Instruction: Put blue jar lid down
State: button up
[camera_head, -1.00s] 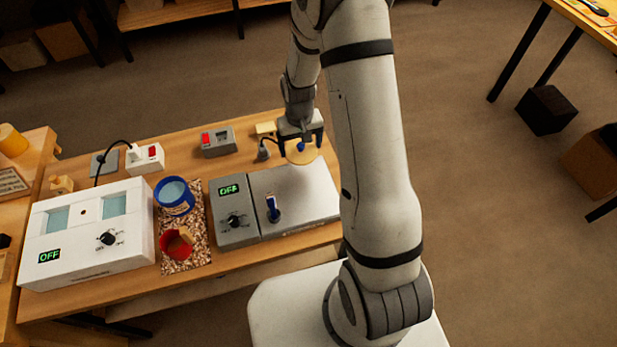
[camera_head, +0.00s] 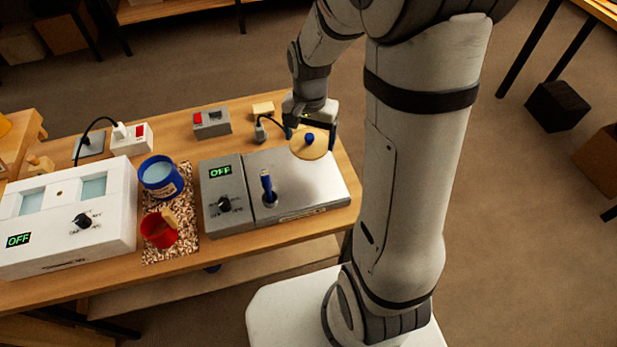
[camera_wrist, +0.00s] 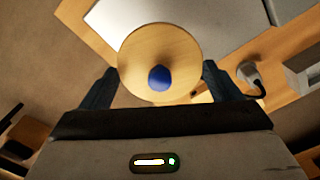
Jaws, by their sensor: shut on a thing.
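The blue jar lid is a round wooden disc (camera_head: 320,149) with a blue knob (camera_head: 310,138). My gripper (camera_head: 311,128) is shut on the lid and holds it by the far right part of the hot plate. In the wrist view the lid (camera_wrist: 150,45) lies between the two dark fingers, with its blue knob (camera_wrist: 160,77) facing the camera. The gap between lid and surface below is hard to judge. The open blue jar (camera_head: 161,178) stands on a speckled mat (camera_head: 185,245), left of the hot plate.
The grey hot plate (camera_head: 300,185) reads OFF and has a blue-handled tool upright on it. A red pot (camera_head: 158,231) stands in front of the blue jar. A white box (camera_head: 65,235) reading OFF is at left. A grey switch box (camera_head: 212,122) and plugs stand behind.

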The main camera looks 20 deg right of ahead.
aim_at(310, 170)
notch_tip(310, 170, down, 10)
jog(key=shift+s+r+p, duration=0.1)
jog(key=shift+p, duration=0.2)
jog(key=o, duration=0.8)
jog(key=shift+o, duration=0.2)
notch_tip(310, 170, up, 12)
jog(key=s+r+n+t, duration=0.3)
jog(key=s+r+n, duration=0.3)
jog(key=s+r, duration=0.5)
jog(key=s, duration=0.3)
jog(key=shift+s+a+n, duration=0.15)
jog(key=shift+a+n, duration=0.05)
jog(key=shift+n, duration=0.2)
